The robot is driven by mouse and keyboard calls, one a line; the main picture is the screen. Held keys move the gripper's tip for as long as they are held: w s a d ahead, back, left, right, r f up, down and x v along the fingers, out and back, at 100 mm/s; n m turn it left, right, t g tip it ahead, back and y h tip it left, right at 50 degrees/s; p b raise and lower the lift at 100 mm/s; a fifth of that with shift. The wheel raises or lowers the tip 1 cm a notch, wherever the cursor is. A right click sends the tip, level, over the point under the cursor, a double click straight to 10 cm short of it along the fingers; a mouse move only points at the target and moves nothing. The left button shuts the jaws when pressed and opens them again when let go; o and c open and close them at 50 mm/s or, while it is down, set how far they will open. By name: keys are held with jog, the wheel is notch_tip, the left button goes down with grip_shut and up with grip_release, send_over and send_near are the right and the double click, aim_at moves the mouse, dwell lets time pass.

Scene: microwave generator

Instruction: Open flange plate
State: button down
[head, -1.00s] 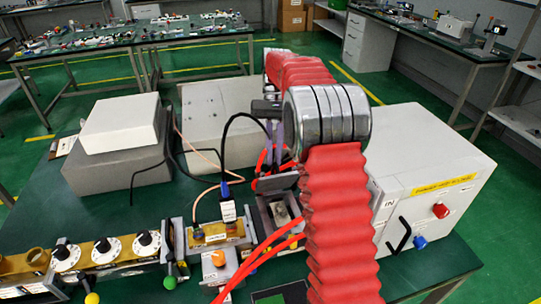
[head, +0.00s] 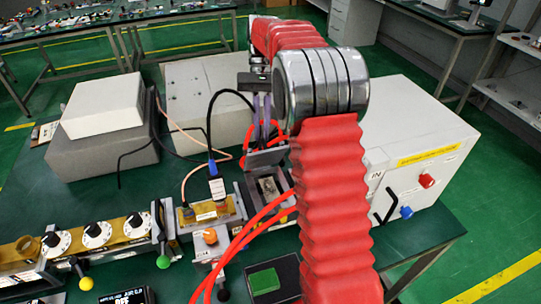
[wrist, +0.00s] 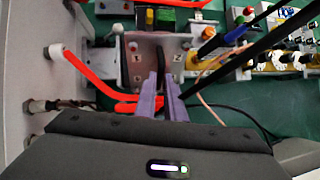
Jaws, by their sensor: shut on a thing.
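The flange plate (head: 267,157) is a grey plate tilted up over a small open metal housing (head: 266,187) in the middle of the bench. In the wrist view, a pale plate marked 1 and 2 (wrist: 184,58) lies around the fingertips. My gripper (head: 262,122) comes down from above with its purple fingers beside the tilted plate. In the wrist view, my gripper (wrist: 160,82) is shut on what appears to be the flange plate, but the exact contact is hard to see.
A white box (head: 424,150) with red and blue knobs stands at the right. Red cables (head: 248,235) loop close to the fingers. A fitting with a blue-collared cable (head: 214,190) stands left of the housing. Dials (head: 95,235) line the front left.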

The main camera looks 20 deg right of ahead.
jog(key=shift+s+a+r+t, duration=0.1)
jog(key=shift+s+r+t, duration=0.1)
jog(key=shift+r+t, duration=0.2)
jog(key=shift+s+a+r+t, duration=0.15)
jog(key=shift+r+t, duration=0.15)
jog(key=shift+r, duration=0.2)
jog(key=shift+s+a+r+m+t, duration=0.2)
jog(key=shift+s+r+m+t, duration=0.1)
jog(key=shift+s+r+t, duration=0.3)
jog(key=s+a+r+n+t+h, duration=0.1)
jog(key=s+a+r+t, duration=0.15)
jog(key=s, duration=0.25)
jog(key=s+a+r+n+t+h, duration=0.1)
jog(key=s+a+t, duration=0.15)
jog(key=s, duration=0.25)
jog(key=s+a+f+n+t, duration=0.1)
jog(key=s+f+t, duration=0.1)
jog(key=s, duration=0.3)
jog(key=s+a+f+t, duration=0.2)
jog(key=s, duration=0.4)
jog(key=shift+s+f+n+h, duration=0.2)
jog(key=shift+n+h, duration=0.2)
jog(key=shift+a, duration=0.15)
